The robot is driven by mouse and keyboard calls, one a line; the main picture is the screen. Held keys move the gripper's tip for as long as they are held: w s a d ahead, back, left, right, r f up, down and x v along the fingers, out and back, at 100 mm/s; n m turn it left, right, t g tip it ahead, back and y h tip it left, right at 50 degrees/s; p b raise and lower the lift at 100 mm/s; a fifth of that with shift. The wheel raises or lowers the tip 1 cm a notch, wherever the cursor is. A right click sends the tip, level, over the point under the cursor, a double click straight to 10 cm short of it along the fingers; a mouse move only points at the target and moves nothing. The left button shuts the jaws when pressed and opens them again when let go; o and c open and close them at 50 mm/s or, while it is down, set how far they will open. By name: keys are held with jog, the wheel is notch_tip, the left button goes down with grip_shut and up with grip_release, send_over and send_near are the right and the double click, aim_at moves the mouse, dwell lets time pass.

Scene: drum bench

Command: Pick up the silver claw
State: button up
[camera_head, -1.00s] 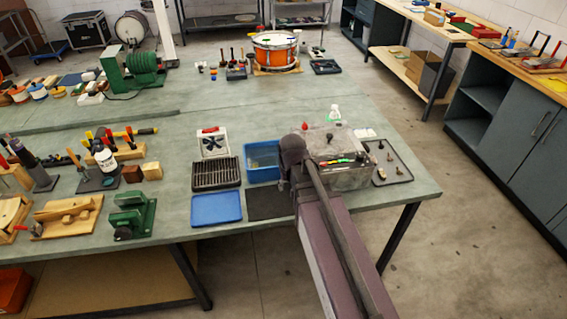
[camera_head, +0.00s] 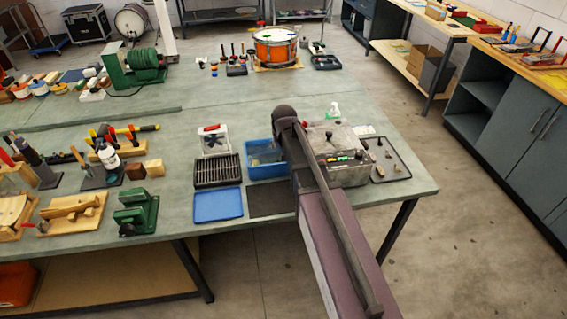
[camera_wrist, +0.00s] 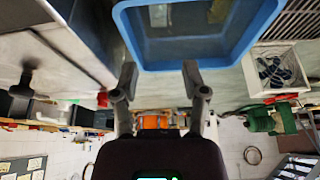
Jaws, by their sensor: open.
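I cannot make out the silver claw for certain. Several small pieces lie on the grey tray (camera_head: 402,176) right of the grey box-shaped unit (camera_head: 345,174), too small to tell apart. The blue bin (camera_head: 268,173) holds something I cannot identify; in the wrist view, small pale objects (camera_wrist: 158,15) show inside the bin (camera_wrist: 195,66). My gripper (camera_wrist: 160,80) is open and empty, its two fingers apart near the bin's rim in the picture. In the head view my arm hides the gripper and part of the bin.
A black grate (camera_head: 217,171), a blue flat tray (camera_head: 217,204) and a dark mat (camera_head: 268,201) lie left of my arm. A white box (camera_head: 213,140) stands behind the grate. The orange drum (camera_head: 275,48) is farther back. The bench middle is mostly clear.

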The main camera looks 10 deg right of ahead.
jog(key=b, duration=0.8)
send_over(279, 161)
jog(key=s, duration=0.2)
jog(key=shift+f, duration=3.9)
jog(key=shift+w+d+f, duration=0.1)
jog(key=shift+f, duration=0.05)
jog(key=shift+b+x, duration=2.2)
jog(key=shift+x, duration=0.25)
grip_shut()
